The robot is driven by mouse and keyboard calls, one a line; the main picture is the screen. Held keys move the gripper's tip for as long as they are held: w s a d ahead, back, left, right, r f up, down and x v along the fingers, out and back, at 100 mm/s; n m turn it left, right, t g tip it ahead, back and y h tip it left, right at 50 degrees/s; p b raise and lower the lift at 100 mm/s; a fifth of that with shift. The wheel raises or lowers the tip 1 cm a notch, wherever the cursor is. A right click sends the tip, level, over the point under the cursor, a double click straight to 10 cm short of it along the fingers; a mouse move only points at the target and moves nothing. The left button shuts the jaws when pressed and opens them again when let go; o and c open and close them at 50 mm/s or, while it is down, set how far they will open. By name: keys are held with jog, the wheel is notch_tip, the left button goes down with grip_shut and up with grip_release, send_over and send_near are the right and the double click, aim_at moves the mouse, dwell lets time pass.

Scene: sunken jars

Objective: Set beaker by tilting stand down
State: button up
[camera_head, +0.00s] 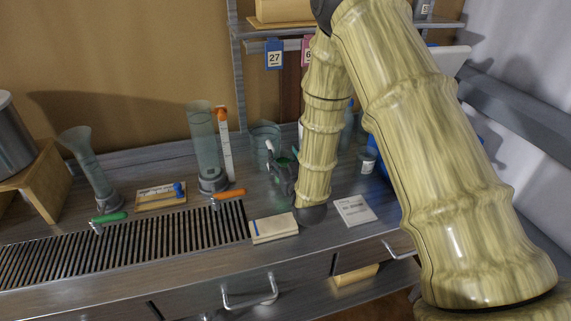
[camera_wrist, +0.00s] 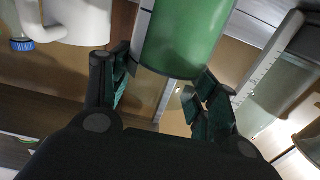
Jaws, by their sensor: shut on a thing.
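My gripper (camera_head: 283,174) is low over the middle of the bench, partly hidden behind my arm. In the wrist view my gripper (camera_wrist: 160,95) has its fingers on either side of a green beaker (camera_wrist: 185,35), shut on it. In the head view only a little green shows by the fingers, and I cannot tell whether the beaker touches the bench. A flared glass vessel (camera_head: 88,165) leans at the left. A wooden stand (camera_head: 42,190) bears a metal pot (camera_head: 12,140) at the far left. I cannot tell which is the tilting stand.
A tall glass cylinder (camera_head: 204,140) and an orange-topped ruler (camera_head: 226,150) stand left of my gripper. A clear glass vessel (camera_head: 264,135) is just behind it. A notebook (camera_head: 273,228) and a white card (camera_head: 355,210) lie in front. A slotted drain (camera_head: 130,245) runs along the left.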

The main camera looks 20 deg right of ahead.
jog(key=shift+a+f+p, duration=0.1)
jog(key=shift+f+p, duration=0.25)
jog(key=shift+f, duration=1)
jog(key=shift+f, duration=0.2)
jog(key=o, duration=1.2)
jog(key=shift+s+r, duration=0.1)
jog(key=shift+r, duration=0.05)
